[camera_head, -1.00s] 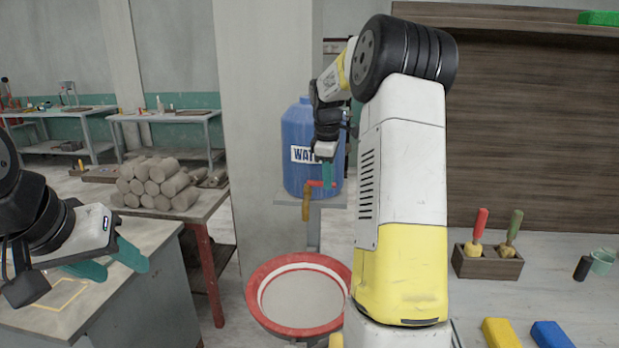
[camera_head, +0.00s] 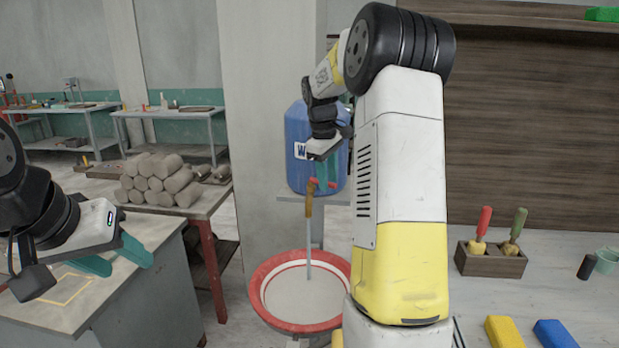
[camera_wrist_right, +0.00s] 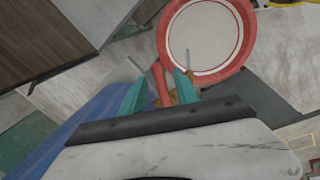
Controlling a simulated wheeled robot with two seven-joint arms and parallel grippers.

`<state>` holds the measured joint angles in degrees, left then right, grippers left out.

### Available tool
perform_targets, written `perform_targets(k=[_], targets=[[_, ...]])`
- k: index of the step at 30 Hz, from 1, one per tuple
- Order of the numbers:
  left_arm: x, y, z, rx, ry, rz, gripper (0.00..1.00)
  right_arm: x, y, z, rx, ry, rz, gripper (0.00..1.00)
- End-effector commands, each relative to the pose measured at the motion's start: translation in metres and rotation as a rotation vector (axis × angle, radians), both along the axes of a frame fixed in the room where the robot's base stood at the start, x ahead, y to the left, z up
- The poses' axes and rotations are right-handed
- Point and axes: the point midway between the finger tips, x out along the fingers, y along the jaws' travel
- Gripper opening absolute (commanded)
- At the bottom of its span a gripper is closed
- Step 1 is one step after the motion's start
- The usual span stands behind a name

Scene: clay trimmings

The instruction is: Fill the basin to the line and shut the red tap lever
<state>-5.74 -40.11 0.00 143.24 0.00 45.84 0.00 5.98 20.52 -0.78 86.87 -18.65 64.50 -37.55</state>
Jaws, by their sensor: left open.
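The blue water barrel (camera_head: 296,173) stands on a small shelf, partly behind my right arm. Its tap has a red lever (camera_wrist_right: 161,88) and a brass spout (camera_head: 308,205). A thin stream of water (camera_head: 309,250) runs from the spout into the red-rimmed basin (camera_head: 262,318) below. The basin has a pale inner wall with a thin red line, and a pale grey surface inside. My right gripper (camera_head: 323,180) is at the tap; in the right wrist view its teal fingers stand apart on both sides of the lever. My left gripper (camera_head: 130,262) is open and empty at the left.
Clay rolls (camera_head: 158,180) lie stacked on a red-legged table behind the left gripper. At right, a wooden holder (camera_head: 490,262) with tools, a yellow block (camera_head: 502,331) and a blue block (camera_head: 553,333) are on the worktop. A pillar (camera_head: 262,130) stands behind the basin.

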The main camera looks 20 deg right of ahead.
Motion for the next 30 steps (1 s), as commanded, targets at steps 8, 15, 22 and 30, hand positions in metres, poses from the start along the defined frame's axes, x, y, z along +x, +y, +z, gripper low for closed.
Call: perform_targets(k=[8, 15, 22, 30], targets=[[0.000, 0.000, 0.000, 0.000, 0.000, 0.000, 0.49, -0.001, 0.001, 0.009, 0.000, 0.000, 0.000, 0.37], [0.000, 0.000, 0.000, 0.000, 0.000, 0.000, 0.49, -0.005, 0.008, 0.049, -0.001, -0.002, 0.002, 0.37], [0.000, 0.000, 0.000, 0.000, 0.000, 0.000, 0.49, -0.008, 0.012, 0.074, -0.001, 0.000, 0.001, 0.37], [0.000, 0.000, 0.000, 0.000, 0.000, 0.000, 0.49, -0.009, 0.012, 0.076, -0.001, 0.001, 0.001, 0.37]])
